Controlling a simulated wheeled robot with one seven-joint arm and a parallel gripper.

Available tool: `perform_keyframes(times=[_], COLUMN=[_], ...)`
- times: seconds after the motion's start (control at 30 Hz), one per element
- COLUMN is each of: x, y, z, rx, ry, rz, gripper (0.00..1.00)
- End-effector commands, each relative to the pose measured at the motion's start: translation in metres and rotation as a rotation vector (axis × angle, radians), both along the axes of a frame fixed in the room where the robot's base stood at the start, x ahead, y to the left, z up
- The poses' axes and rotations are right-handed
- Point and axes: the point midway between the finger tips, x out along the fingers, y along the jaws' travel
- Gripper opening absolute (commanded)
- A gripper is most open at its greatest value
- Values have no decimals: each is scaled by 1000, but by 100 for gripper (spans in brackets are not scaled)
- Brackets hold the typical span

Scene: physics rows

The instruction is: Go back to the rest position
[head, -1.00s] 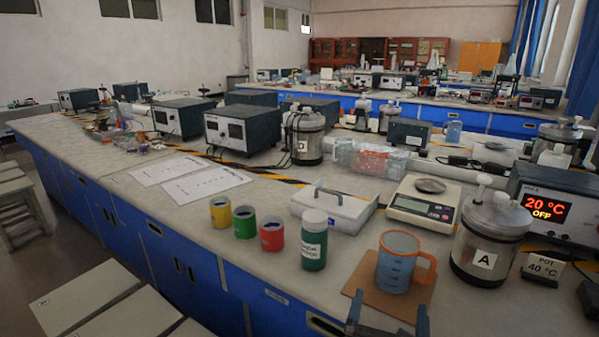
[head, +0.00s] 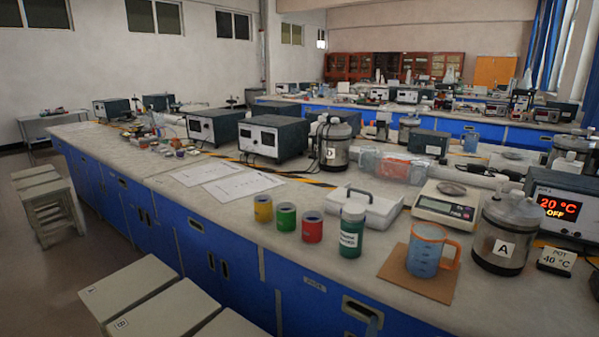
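Only a small grey piece, likely a fingertip of my gripper (head: 372,325), shows at the bottom edge of the head view, in front of the counter's drawers. The rest of my gripper and arm is out of the frame, so its opening is hidden. It is apart from the blue measuring jug (head: 426,251) with the orange handle, which stands upright on a brown board (head: 398,275). Nothing is seen held.
On the near counter (head: 290,262) stand yellow, green and red cups (head: 286,217), a green bottle (head: 352,231), a scale (head: 446,206), vessel A (head: 503,235) and a controller reading 20 °C OFF (head: 560,207). Stools (head: 143,287) stand on the floor at lower left.

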Motion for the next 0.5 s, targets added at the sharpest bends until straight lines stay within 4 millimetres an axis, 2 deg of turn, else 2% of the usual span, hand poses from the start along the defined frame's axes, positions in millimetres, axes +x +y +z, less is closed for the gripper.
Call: perform_keyframes(times=[0.27,0.5], x=[-28,-70], y=[-1,-1], z=[-26,-56], rx=[196,496], ry=[5,7], rz=[40,73], gripper=[100,100])
